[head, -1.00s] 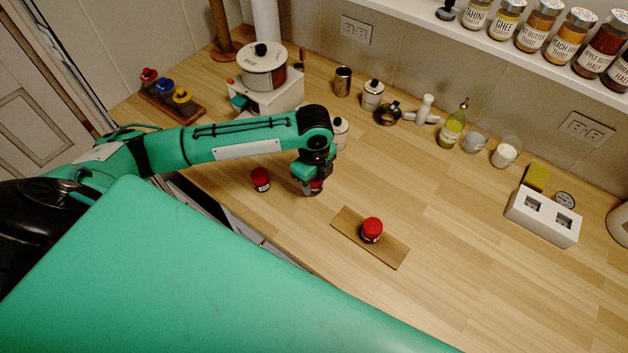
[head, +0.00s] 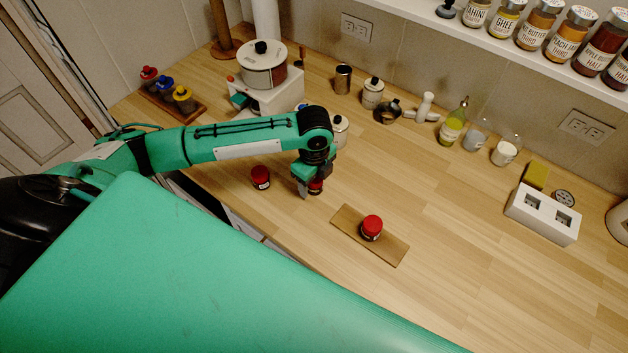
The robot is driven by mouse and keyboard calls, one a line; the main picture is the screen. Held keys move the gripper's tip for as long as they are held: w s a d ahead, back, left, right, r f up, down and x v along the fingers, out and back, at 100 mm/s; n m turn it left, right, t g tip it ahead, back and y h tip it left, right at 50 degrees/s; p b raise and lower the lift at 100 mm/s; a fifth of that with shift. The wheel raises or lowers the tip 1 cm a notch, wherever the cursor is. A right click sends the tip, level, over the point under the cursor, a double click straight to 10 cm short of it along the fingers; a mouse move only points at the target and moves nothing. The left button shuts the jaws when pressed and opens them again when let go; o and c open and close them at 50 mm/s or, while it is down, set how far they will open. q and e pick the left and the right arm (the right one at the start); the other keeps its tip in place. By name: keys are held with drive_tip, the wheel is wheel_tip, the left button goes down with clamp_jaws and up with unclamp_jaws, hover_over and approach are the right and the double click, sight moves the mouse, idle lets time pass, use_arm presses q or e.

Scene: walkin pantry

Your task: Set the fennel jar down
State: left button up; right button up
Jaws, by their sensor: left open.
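Three small jars with red lids are on the wooden counter; their labels are too small to read, so I cannot tell by name which is fennel. My left gripper (head: 309,189) points down at one red-lidded jar (head: 317,187), partly hidden by the fingers. The gripper is open, with one finger visible left of this jar. The jar appears upright on the counter. A second red-lidded jar (head: 261,178) stands to its left. The third red-lidded jar (head: 371,227) stands on a thin wooden board (head: 396,251) to the right and nearer. My right gripper is out of view.
A white grinder-like appliance (head: 270,98) and a rack with coloured-knob pieces (head: 182,108) stand at the back left. Canisters (head: 372,93), a green bottle (head: 452,128) and a white socketed block (head: 541,214) line the wall. The counter right of the board is clear.

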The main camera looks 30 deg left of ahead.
use_arm(q)
wheel_tip(320, 180, up, 11)
drive_tip(key=shift+f+b, duration=0.15)
drive_tip(key=shift+b, duration=1)
drive_tip(key=shift+r, duration=0.4)
